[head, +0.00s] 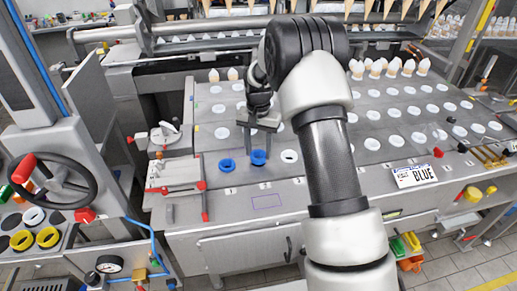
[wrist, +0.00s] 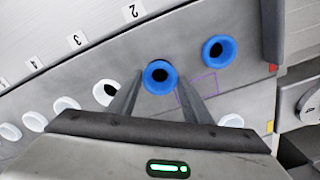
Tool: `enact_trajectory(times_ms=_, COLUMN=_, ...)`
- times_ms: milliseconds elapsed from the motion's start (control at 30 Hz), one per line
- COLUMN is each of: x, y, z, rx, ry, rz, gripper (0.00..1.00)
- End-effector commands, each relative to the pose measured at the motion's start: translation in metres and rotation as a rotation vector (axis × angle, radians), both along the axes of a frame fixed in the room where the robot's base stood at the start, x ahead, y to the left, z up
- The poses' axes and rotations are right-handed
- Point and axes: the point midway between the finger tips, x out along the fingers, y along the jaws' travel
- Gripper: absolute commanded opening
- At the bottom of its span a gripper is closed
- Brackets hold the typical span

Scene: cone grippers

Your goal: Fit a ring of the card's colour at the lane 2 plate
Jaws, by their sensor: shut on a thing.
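The card (head: 416,176) on the front edge at right reads BLUE. My gripper (head: 259,150) points down over the front row of plate holes. In the wrist view its fingers (wrist: 160,95) are shut on a blue ring (wrist: 160,77), which also shows in the head view (head: 259,157). The held ring is in line with the number 2 label (wrist: 133,12), at the lane 2 plate. I cannot tell whether it is fully seated. A second blue ring (wrist: 219,50) sits in the neighbouring hole, left of the held one in the head view (head: 227,165).
A white ring (head: 289,156) sits in the lane 3 hole, close beside my gripper. Rows of white rings cover the plate behind and to the right. A purple outlined rectangle (head: 266,201) marks bare metal in front. A handwheel (head: 48,188) stands at left.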

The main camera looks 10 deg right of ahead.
Motion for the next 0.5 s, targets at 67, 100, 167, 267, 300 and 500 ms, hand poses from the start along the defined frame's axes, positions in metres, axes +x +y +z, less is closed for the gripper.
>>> enact_trajectory(times_ms=67, x=0.0, y=0.0, z=-0.003, rx=0.0, ry=0.0, rz=0.0, gripper=0.32)
enact_trajectory(times_ms=100, x=0.0, y=0.0, z=-0.004, rx=0.0, ry=0.0, rz=0.0, gripper=0.32)
enact_trajectory(times_ms=167, x=0.0, y=0.0, z=-0.006, rx=0.0, ry=0.0, rz=0.0, gripper=0.32)
enact_trajectory(times_ms=267, x=0.0, y=0.0, z=-0.008, rx=0.0, ry=0.0, rz=0.0, gripper=0.32)
enact_trajectory(times_ms=300, x=0.0, y=0.0, z=-0.009, rx=0.0, ry=0.0, rz=0.0, gripper=0.32)
enact_trajectory(times_ms=500, x=0.0, y=0.0, z=-0.014, rx=0.0, ry=0.0, rz=0.0, gripper=0.32)
